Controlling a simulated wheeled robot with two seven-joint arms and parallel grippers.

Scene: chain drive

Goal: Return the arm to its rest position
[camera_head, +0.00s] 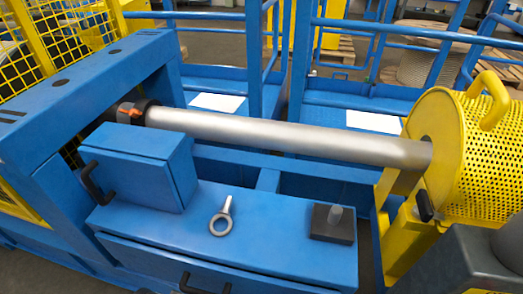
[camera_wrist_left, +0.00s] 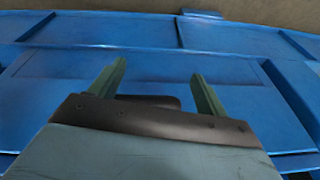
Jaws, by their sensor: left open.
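My left gripper (camera_wrist_left: 157,70) shows in the left wrist view. Its two greenish fingers stand well apart with nothing between them, so it is open and empty. Blue metal panels (camera_wrist_left: 110,33) lie beyond the fingertips, apart from them as far as I can tell. Neither gripper shows in the head view, and my right gripper is in no view.
In the head view, a blue cabinet (camera_head: 270,235) bears a ring-ended pin (camera_head: 221,222) and a dark block with a peg (camera_head: 333,224). Behind it, a long grey shaft (camera_head: 290,136) runs from a blue frame (camera_head: 95,85) to a yellow perforated guard (camera_head: 480,150). Blue railings (camera_head: 390,32) stand behind.

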